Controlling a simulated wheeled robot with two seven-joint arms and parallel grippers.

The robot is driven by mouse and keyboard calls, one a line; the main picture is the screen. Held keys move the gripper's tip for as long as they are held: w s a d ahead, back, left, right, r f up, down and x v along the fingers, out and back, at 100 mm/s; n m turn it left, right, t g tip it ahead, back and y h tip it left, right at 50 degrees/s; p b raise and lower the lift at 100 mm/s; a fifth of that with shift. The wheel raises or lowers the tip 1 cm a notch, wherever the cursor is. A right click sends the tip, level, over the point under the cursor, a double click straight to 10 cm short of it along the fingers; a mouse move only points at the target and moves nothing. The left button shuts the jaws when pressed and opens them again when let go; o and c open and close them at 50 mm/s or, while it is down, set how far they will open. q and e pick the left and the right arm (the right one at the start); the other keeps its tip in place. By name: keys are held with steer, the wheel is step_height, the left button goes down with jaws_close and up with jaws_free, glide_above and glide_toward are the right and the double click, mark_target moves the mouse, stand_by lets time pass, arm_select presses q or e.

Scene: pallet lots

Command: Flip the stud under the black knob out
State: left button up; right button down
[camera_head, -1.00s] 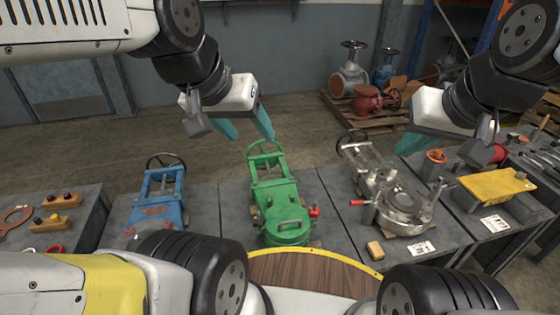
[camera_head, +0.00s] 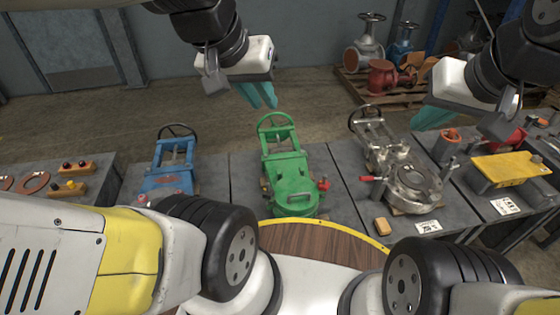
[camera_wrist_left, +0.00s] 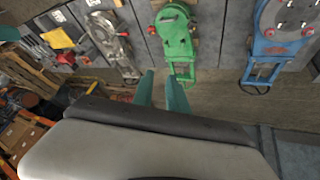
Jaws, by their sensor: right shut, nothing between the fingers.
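I cannot clearly make out a black knob with a stud under it. A green valve body (camera_head: 294,188) stands on the bench in the middle, with a red knob (camera_head: 323,184) at its right side. A silver valve body (camera_head: 411,184) with a round top stands to its right, with a red knob (camera_head: 365,178). A blue valve body (camera_head: 174,181) stands to the left. My left gripper (camera_head: 257,97) has two teal fingers apart, empty, in the air by the green handwheel; they also show in the left wrist view (camera_wrist_left: 161,80). My right gripper (camera_head: 432,118) is shut and empty, near the silver body.
A small tan block (camera_head: 382,227) lies before the silver body. A yellow plate (camera_head: 509,168) is at the right. Pallets with valves (camera_head: 384,84) stand behind. Floor is clear at back left.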

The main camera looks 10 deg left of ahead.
mark_target(270, 190)
arm_select(q)
steer(key=w+f+n+g, duration=0.1)
steer(key=w, duration=0.1)
steer(key=w+f+n+g, duration=0.1)
steer(key=w, duration=0.2)
steer(key=w+f+g, duration=0.1)
steer(key=w, duration=0.1)
steer(key=shift+w+d+f+n+y, duration=0.1)
steer(key=shift+w+d+n+y, duration=0.1)
steer(key=shift+d+n+y, duration=0.15)
jaws_close()
steer(key=w+d+f+n+g+y, duration=0.1)
steer(key=w+f+n+g, duration=0.1)
steer(key=w+f, duration=0.2)
steer(key=w+d+f+n+g+y, duration=0.1)
steer(key=w+f, duration=0.3)
steer(key=f, duration=0.7)
steer(key=w+f+n+g+y, duration=0.2)
steer(key=w+f+n+g, duration=0.1)
steer(key=f, duration=0.5)
steer(key=shift+w+d+f+n, duration=0.2)
steer(key=shift+w+d+n, duration=0.3)
steer(key=shift+w, duration=0.5)
steer(key=shift+a, duration=0.1)
